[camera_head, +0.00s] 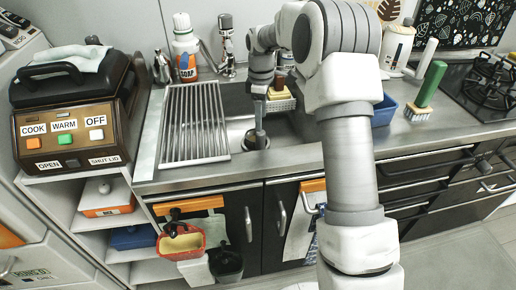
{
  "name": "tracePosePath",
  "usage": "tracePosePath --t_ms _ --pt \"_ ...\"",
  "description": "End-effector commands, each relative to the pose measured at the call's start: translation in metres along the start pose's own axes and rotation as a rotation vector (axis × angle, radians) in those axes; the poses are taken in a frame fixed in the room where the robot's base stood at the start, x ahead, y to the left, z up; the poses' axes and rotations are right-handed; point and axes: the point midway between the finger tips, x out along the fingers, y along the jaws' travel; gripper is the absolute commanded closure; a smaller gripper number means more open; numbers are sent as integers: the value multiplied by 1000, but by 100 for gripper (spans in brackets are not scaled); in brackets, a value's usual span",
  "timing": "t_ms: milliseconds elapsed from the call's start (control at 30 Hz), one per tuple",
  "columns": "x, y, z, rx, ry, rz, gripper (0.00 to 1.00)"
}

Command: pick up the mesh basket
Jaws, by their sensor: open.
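A small pale-yellow basket (281,104) with what looks like a mesh side is at the back of the sink, with a brown item in it. It is the likeliest mesh basket, but the detail is too small to be sure. My gripper (259,133) points down over the sink, just left of and in front of this basket. It is open, and I see nothing held in it. My wrist partly overlaps the basket's left side, so I cannot tell whether they touch.
A wire drying rack (194,125) lies left of the sink (236,134). A soap bottle (186,50) stands behind it. A blue container (383,110) and a green-handled brush (429,88) are on the right counter. A red-rimmed container (181,243) hangs at the cabinet front.

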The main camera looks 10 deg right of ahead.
Motion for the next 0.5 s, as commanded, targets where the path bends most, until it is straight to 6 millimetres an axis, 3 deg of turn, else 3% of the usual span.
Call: tracePosePath --t_ms 33,200,500 --pt "16 -1 0 0 -2 -3 28" --pt "47 -1 0 1 -1 -2 28" --pt "66 -1 0 1 0 0 28"
